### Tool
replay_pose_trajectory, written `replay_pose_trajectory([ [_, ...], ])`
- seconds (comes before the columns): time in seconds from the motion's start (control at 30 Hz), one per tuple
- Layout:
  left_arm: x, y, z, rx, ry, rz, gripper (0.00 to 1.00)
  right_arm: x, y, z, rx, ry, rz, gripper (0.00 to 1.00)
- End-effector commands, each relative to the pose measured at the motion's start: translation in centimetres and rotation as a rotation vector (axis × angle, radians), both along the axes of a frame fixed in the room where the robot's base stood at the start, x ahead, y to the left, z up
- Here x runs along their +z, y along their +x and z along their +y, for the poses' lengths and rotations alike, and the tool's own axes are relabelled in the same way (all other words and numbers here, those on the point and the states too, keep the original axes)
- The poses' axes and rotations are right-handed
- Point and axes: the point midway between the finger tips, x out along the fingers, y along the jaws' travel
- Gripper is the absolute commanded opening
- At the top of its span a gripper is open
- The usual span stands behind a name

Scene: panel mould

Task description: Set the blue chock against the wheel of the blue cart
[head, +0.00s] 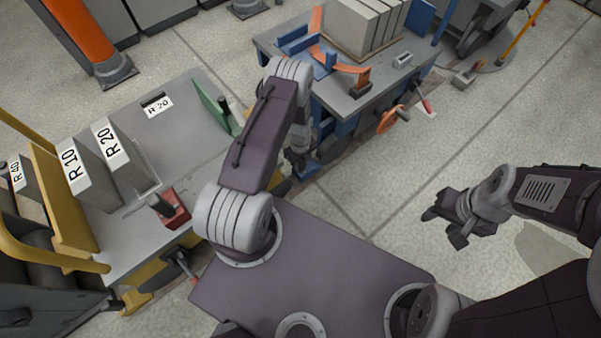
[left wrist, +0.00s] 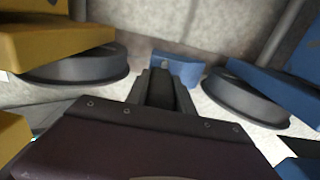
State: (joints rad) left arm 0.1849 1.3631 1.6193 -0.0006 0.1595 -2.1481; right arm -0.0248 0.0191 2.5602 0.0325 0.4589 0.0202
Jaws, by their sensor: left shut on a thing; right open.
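My left gripper (head: 301,165) reaches down into the gap between the yellow cart and the blue cart (head: 345,98). It is shut on the blue chock (head: 307,171), low near the floor. In the left wrist view the blue chock (left wrist: 178,69) shows just beyond my left fingertips (left wrist: 160,84). A dark wheel (left wrist: 245,104) of the blue cart is at right there, close to the chock's right end; I cannot tell whether they touch. My right gripper (head: 460,218) is open and empty over clear floor at right.
The yellow cart (head: 180,130) stands at left with labelled blocks, a red part (head: 170,208) and a green plate (head: 213,107). Its wheel (left wrist: 75,66) is left of my left gripper in the wrist view. An orange handwheel (head: 388,121) sticks out from the blue cart. Floor at centre right is free.

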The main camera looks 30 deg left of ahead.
Motion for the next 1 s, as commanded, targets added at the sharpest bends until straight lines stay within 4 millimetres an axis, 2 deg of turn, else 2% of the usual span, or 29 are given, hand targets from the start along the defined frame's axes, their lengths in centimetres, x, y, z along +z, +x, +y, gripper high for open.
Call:
replay_pose_trajectory([
  [0.17, -0.4, 0.1, 0.0, 0.000, 0.000, -0.002, 0.00, -0.2, 0.0, 0.0, 0.000, 0.000, 0.000, 0.47],
  [0.4, -4.3, 0.1, 0.0, 0.000, 0.000, -0.002, 0.00, -3.1, 0.0, 0.0, 0.000, 0.000, 0.000, 0.47],
  [0.6, -4.0, 0.1, 0.0, 0.000, 0.000, -0.002, 0.00, -2.7, 0.0, 0.0, 0.000, 0.000, 0.000, 0.47],
  [0.77, -4.4, 0.1, 0.0, 0.000, 0.001, -0.001, 0.00, -3.0, 0.0, 0.0, 0.000, 0.000, -0.001, 0.47],
  [0.8, -4.3, 0.0, 0.0, 0.000, 0.000, -0.001, 0.40, -2.9, 0.0, 0.0, 0.000, 0.000, 0.000, 0.47],
  [0.83, -4.3, 0.0, 0.0, 0.000, 0.000, 0.000, 0.48, -2.9, 0.0, 0.0, 0.000, 0.000, -0.001, 0.47],
  [1.0, -4.3, 0.0, 0.0, 0.001, 0.000, 0.000, 0.51, -2.9, 0.0, 0.0, 0.000, 0.000, -0.001, 0.47],
])
